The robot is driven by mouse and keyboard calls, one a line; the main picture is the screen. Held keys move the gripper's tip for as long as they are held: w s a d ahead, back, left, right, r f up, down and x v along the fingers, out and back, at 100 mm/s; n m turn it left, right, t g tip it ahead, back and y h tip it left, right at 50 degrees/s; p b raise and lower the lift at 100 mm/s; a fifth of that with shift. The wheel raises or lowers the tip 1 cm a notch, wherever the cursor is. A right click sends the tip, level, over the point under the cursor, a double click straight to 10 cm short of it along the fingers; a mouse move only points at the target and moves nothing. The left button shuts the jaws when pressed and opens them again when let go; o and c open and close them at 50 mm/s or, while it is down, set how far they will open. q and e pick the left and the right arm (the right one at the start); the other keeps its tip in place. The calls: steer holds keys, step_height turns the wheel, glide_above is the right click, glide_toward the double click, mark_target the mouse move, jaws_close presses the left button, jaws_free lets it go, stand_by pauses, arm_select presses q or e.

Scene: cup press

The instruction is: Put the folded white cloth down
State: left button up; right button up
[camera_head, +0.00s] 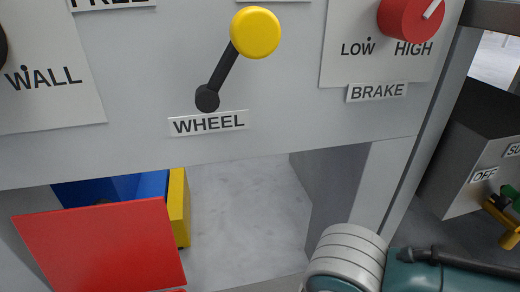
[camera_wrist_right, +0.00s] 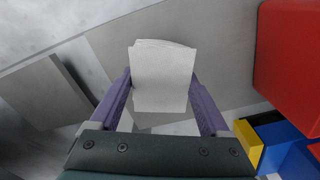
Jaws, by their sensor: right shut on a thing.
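The folded white cloth (camera_wrist_right: 163,92) shows in the right wrist view as a pale, slightly layered rectangle. My right gripper (camera_wrist_right: 160,78) has its two purple fingers on either side of the cloth and is shut on it. The cloth sticks out a little past the fingertips. Neither the cloth nor the right gripper's fingers can be made out in the head view, where part of my right arm shows at the lower right. My left gripper is in neither view.
A grey panel (camera_head: 150,135) spans the head view, with a yellow-knobbed WHEEL lever (camera_head: 255,32) and a red BRAKE knob (camera_head: 408,18). Below are a red plate (camera_head: 100,248), a blue part (camera_head: 110,188) and a yellow block (camera_head: 179,208). A grey box (camera_head: 470,160) stands right. Grey floor (camera_head: 240,220) shows clear between.

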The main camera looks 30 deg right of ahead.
step_height(320, 180, down, 5)
steer(key=b, duration=0.4)
steer(key=shift+r, duration=0.3)
steer(key=shift+f, duration=0.15)
steer(key=o, duration=1)
step_height(320, 180, up, 12)
steer(key=p, duration=1)
steer(key=shift+p, duration=0.35)
steer(key=shift+s+a+r, duration=0.1)
steer(key=shift+a+r, duration=0.25)
steer(key=shift+r, duration=0.05)
steer(key=s+d+r+n+t, duration=0.1)
steer(key=r+n, duration=0.2)
steer(key=r, duration=0.1)
steer(key=s+d+r+n+t, duration=0.1)
steer(key=s+d+r+n, duration=0.1)
steer(key=r+n, duration=0.1)
steer(key=s+d+r+n+t, duration=0.1)
steer(key=r+n, duration=0.2)
steer(key=r, duration=0.2)
steer(key=shift+s+d+r+t, duration=0.15)
steer(key=shift+s+r+t, duration=0.05)
steer(key=shift+s+t, duration=0.1)
